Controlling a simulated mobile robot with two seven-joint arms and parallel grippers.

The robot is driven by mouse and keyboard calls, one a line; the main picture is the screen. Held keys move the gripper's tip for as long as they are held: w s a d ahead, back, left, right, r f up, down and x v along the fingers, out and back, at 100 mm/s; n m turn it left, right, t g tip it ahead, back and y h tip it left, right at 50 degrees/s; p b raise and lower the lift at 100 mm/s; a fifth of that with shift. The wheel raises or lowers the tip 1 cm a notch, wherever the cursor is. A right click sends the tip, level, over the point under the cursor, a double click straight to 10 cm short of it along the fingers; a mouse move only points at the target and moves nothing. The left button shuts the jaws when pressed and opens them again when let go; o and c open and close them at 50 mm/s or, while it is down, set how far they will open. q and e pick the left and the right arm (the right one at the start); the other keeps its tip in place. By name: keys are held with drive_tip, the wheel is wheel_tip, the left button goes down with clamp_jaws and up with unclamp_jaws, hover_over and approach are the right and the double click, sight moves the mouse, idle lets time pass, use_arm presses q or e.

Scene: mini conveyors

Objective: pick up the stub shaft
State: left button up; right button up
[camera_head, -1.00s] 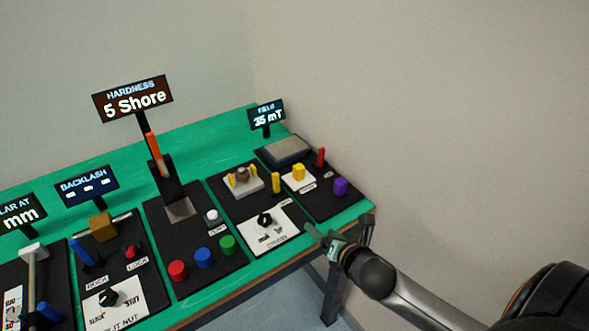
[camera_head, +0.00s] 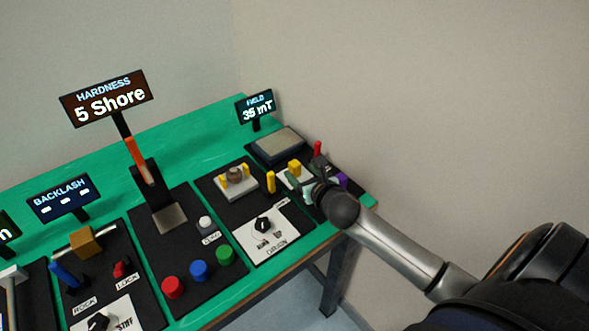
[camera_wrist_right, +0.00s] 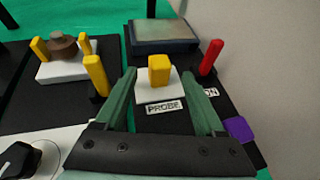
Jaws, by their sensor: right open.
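No part is marked as the stub shaft, and I cannot tell for certain which it is. A brown round piece with a small knob (camera_head: 236,174) sits between yellow posts on a white block; it also shows in the right wrist view (camera_wrist_right: 63,44). My right gripper (camera_head: 299,184) is open over the front of the right-hand panel. In the right wrist view its green fingers (camera_wrist_right: 158,88) point toward a yellow block (camera_wrist_right: 159,68) on a white plate labelled PROBE, with nothing gripped. The brown piece is to the left of the fingers. My left gripper is out of view.
A yellow post (camera_wrist_right: 96,75) stands close left of the fingers, and a red post (camera_wrist_right: 211,57) right. A purple block (camera_wrist_right: 238,130) lies at right. A grey pad (camera_wrist_right: 164,36) is behind. A black knob (camera_head: 263,224) and coloured buttons (camera_head: 198,270) are nearer the front edge.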

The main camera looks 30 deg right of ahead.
sight(297, 168)
drive_tip(key=shift+x, duration=2.75)
drive_tip(key=shift+a, duration=0.1)
clamp_jaws()
